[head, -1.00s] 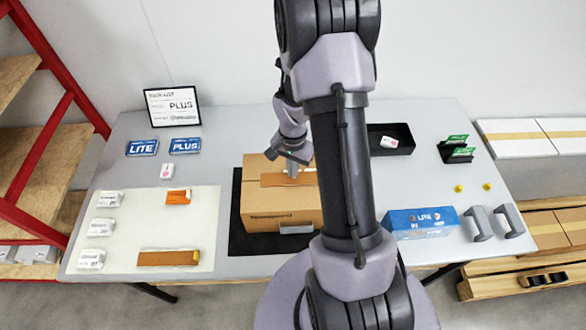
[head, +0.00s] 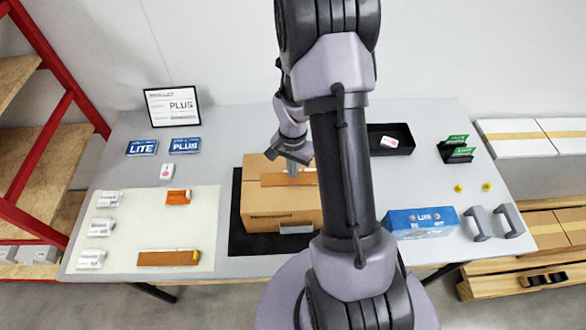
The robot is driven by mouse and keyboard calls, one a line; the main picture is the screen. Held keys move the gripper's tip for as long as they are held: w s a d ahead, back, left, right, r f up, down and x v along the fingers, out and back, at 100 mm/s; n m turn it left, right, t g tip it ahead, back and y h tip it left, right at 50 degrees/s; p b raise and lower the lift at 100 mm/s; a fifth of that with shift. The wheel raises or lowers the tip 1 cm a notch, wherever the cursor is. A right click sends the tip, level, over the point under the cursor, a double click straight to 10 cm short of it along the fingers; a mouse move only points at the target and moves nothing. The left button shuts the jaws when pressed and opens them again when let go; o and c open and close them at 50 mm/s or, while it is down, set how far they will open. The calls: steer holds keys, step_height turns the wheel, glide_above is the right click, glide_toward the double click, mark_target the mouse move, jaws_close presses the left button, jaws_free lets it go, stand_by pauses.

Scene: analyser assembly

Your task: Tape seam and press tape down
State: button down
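The closed cardboard box (head: 262,192) sits on a black mat (head: 238,240) in the middle of the table. A brown tape strip (head: 272,180) lies along its top seam, and its right part is hidden behind my arm. My gripper (head: 291,168) is over the top of the box, pointing down at the tape. Its fingertips are small and partly blend with the tape, so I cannot tell whether it is open or shut, or whether it touches the tape. A grey handle-like piece (head: 296,229) is at the front of the box.
A pale mat (head: 140,225) at left holds white packets, an orange piece (head: 178,197) and a brown strip (head: 165,258). A blue LITE box (head: 420,222), grey handles (head: 495,222) and a black tray (head: 404,145) are at right. A framed sign (head: 172,106) stands at the back left.

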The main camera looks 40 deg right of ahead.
steer(key=shift+f+b, duration=0.75)
steer(key=shift+f, duration=0.05)
stand_by(0.9)
step_height(320, 180, up, 6)
steer(key=p, duration=0.4)
steer(key=shift+r, duration=0.1)
steer(key=s+d+r+m, duration=0.2)
steer(key=s+d+m, duration=0.15)
steer(key=m, duration=0.25)
steer(key=f+b, duration=0.1)
steer(key=f, duration=0.1)
steer(key=f+b, duration=0.3)
steer(key=f, duration=0.1)
steer(key=shift+w+d+f, duration=0.3)
steer(key=shift+d+f, duration=0.05)
steer(key=shift+f+b, duration=0.8)
steer(key=shift+b, duration=0.1)
stand_by(2.1)
steer(key=shift+r, duration=0.1)
steer(key=shift+r+p, duration=2.05)
steer(key=shift+r, duration=0.95)
